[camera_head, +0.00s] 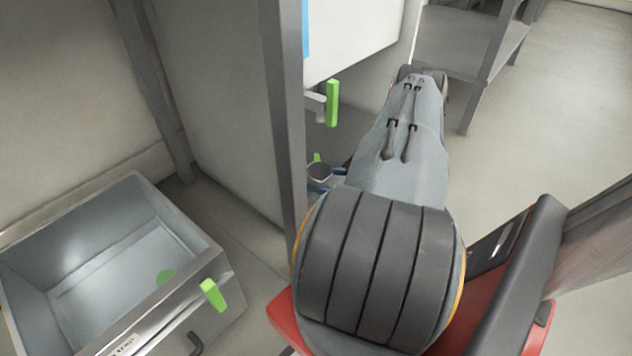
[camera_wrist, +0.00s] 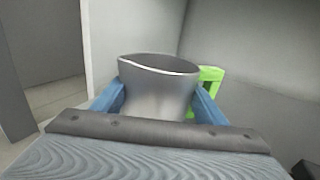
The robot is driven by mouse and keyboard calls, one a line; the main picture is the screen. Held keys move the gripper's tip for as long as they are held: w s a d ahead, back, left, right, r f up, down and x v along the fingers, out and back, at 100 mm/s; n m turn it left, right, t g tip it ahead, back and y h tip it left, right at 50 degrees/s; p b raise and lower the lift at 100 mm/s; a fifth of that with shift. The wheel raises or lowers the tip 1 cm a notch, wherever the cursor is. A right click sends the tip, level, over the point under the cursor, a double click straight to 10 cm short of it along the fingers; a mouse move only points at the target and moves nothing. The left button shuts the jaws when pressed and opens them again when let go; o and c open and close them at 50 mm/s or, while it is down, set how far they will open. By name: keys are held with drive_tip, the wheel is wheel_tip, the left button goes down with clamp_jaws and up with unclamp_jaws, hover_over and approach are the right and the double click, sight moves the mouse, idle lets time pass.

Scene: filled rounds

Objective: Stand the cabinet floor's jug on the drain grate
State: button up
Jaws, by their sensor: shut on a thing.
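The grey metal jug (camera_wrist: 158,92) stands between the two blue fingers of my gripper (camera_wrist: 158,104) in the wrist view, its wide open rim facing up. My gripper is shut on it. A green part (camera_wrist: 210,76) shows just behind the jug on the right; it may be the jug's handle. In the head view the jug (camera_head: 319,170) is small, beside the grey cabinet post, and partly hidden by my arm. I cannot make out a drain grate in either view.
A grey post (camera_head: 284,110) rises close left of the jug. A green handle (camera_head: 332,103) sticks out above it. Open floor (camera_head: 545,100) lies to the right.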

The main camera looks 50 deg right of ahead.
drive_tip(key=o, duration=1.3)
drive_tip(key=shift+c, duration=0.2)
drive_tip(key=shift+r, duration=0.2)
drive_tip(key=p+v, duration=0.3)
drive_tip(key=v, duration=0.9)
drive_tip(key=shift+p, duration=0.4)
drive_tip(key=shift+f, duration=0.1)
